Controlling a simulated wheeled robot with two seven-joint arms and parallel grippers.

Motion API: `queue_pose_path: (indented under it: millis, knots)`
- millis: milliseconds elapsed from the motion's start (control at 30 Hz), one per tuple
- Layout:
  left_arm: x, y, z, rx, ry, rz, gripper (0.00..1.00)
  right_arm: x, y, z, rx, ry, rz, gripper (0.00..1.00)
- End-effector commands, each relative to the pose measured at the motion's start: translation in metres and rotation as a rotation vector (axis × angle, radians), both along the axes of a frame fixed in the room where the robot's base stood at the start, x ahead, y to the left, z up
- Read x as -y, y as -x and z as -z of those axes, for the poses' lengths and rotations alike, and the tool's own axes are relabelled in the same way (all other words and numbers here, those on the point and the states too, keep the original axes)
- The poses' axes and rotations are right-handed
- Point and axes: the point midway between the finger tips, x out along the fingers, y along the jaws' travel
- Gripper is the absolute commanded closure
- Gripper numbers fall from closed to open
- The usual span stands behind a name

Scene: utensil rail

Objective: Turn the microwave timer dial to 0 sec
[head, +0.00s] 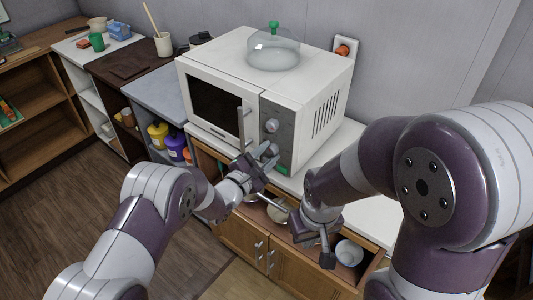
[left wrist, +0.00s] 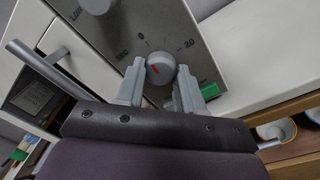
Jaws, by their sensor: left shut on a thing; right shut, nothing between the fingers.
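The white microwave (head: 222,66) stands on the counter, with a grey control panel at its right front. In the left wrist view the grey timer dial (left wrist: 161,66) has a red mark, with a "0" up and left of it and a "20" up and right. The mark's exact setting is hard to tell. My left gripper (left wrist: 160,82) is shut on this dial, one finger on each side. In the head view the left gripper (head: 268,154) hides the dial.
An upper knob (head: 272,126) sits above the timer dial, and a green button (left wrist: 209,90) below it. The door handle (left wrist: 38,66) sticks out to the left. A glass lid (head: 273,52) rests on top of the microwave. An open drawer with a white bowl (head: 349,252) lies below.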

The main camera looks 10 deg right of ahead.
Motion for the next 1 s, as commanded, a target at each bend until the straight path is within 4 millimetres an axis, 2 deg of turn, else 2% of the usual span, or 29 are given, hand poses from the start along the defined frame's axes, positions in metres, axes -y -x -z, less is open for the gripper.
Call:
queue_pose_path:
  millis: [600,633,700,1000]
  knots:
    - [0.0000,0.0006,0.0014,-0.035,0.024,0.000,0.94,0.0000,0.0000,-0.0008,0.000,0.000,0.000,1.00]
    - [0.0000,0.0006,0.0014,-0.035,0.024,0.000,0.57,0.0000,0.0000,-0.0008,0.000,0.000,0.000,1.00]
    - [-0.0001,0.0005,0.0014,-0.034,0.023,0.000,0.38,0.0000,0.0000,-0.0008,0.000,0.000,0.000,1.00]
    - [-0.0012,0.0011,0.0006,-0.032,0.024,0.000,0.38,0.0000,0.0001,-0.0006,0.000,0.000,0.000,1.00]
